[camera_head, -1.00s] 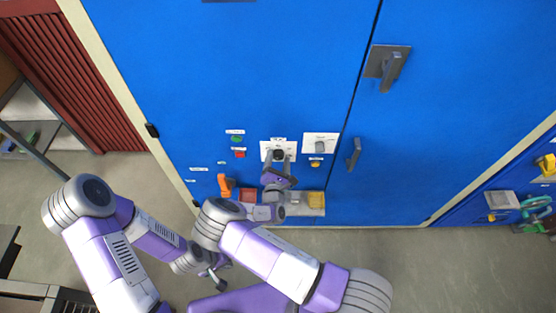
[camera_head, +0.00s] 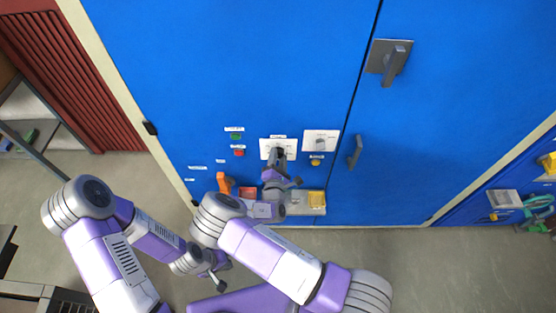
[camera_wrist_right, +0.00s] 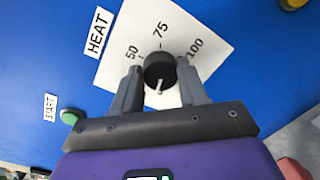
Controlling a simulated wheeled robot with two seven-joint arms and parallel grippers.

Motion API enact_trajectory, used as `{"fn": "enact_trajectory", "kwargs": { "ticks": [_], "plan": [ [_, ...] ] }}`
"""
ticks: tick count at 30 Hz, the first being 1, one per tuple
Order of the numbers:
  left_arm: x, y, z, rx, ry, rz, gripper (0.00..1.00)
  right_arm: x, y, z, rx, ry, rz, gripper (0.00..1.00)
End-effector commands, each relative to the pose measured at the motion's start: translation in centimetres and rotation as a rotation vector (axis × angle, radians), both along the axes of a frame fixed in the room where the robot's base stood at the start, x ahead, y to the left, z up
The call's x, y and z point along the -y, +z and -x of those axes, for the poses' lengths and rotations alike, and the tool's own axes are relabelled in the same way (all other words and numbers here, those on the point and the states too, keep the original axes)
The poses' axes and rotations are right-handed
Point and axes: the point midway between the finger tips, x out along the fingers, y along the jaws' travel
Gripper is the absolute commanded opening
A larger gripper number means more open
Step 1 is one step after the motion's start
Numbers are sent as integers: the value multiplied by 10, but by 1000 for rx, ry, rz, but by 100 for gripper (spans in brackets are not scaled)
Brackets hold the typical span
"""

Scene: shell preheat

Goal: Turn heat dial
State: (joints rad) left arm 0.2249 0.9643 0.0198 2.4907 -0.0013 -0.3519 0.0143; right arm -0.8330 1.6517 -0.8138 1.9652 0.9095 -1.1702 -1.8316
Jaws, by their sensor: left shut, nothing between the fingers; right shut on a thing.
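The heat dial (camera_wrist_right: 160,69) is a black round knob on a white plate (camera_wrist_right: 195,30) marked 50, 75 and 100, beside a HEAT label (camera_wrist_right: 98,33). A white mark shows on its lower side in the right wrist view, away from the 75. My right gripper (camera_wrist_right: 160,80) is shut on the dial, one finger on each side. In the head view the right gripper (camera_head: 277,156) covers most of the dial, and its plate (camera_head: 265,143) shows around it. My left gripper (camera_head: 219,283) is shut and empty, low in front of the cabinet.
The blue cabinet (camera_head: 270,60) carries a green button (camera_head: 236,136), a red button (camera_head: 239,153), a second white dial plate (camera_head: 321,135) and a grey door handle (camera_head: 355,153).

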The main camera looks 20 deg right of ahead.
Motion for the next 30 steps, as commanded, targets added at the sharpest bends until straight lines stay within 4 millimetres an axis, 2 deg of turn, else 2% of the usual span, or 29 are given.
{"fn": "enact_trajectory", "kwargs": {
  "ticks": [3,30],
  "plan": [
    [0,-11,0,0,0,0,0,0,-3,0,31,-2,-108,12],
    [0,-62,0,0,0,0,0,2,-4,1,267,-1,-931,12]
  ]
}}
